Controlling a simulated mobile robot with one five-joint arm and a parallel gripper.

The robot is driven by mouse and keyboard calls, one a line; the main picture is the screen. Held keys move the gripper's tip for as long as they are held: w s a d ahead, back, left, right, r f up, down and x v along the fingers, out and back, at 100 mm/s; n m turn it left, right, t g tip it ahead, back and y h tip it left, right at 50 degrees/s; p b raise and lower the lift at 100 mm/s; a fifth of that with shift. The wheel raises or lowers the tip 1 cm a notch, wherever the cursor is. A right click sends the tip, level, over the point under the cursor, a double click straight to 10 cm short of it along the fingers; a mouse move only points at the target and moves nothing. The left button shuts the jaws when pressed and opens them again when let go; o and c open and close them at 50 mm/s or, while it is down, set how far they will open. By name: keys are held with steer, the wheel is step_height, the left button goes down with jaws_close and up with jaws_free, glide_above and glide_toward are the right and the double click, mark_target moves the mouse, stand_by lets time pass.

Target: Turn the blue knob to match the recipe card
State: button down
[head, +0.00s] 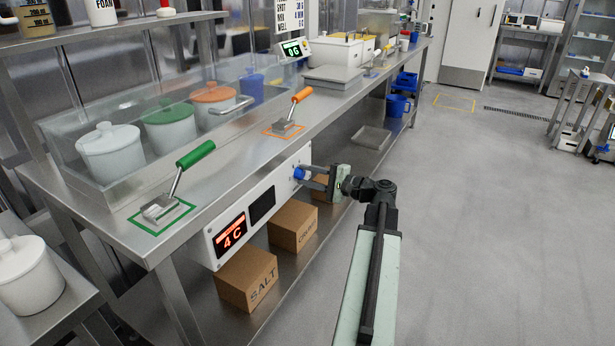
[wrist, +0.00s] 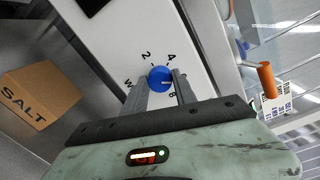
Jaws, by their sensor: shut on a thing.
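The blue knob (wrist: 159,78) sits on a white panel with the marks W, 2, 4 and 8 printed around it in the wrist view. It also shows in the head view (head: 299,173), at the right end of the white control box (head: 208,240) under the counter edge. My gripper (head: 308,176) is shut on the knob, with one finger on each side of it (wrist: 163,88). A light pointer line on the knob faces right, between the 4 and 8 marks. The red display (head: 231,234) on the box reads 4 C.
A green-handled scoop (head: 180,185) and an orange-handled one (head: 291,112) lie on the counter. Lidded pots (head: 108,152) stand behind a clear guard. Cardboard boxes (head: 293,225) sit on the shelf below. Open floor (head: 490,210) lies to the right.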

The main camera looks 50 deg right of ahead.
steer(key=c, duration=1)
jaws_free()
steer(key=v, duration=0.8)
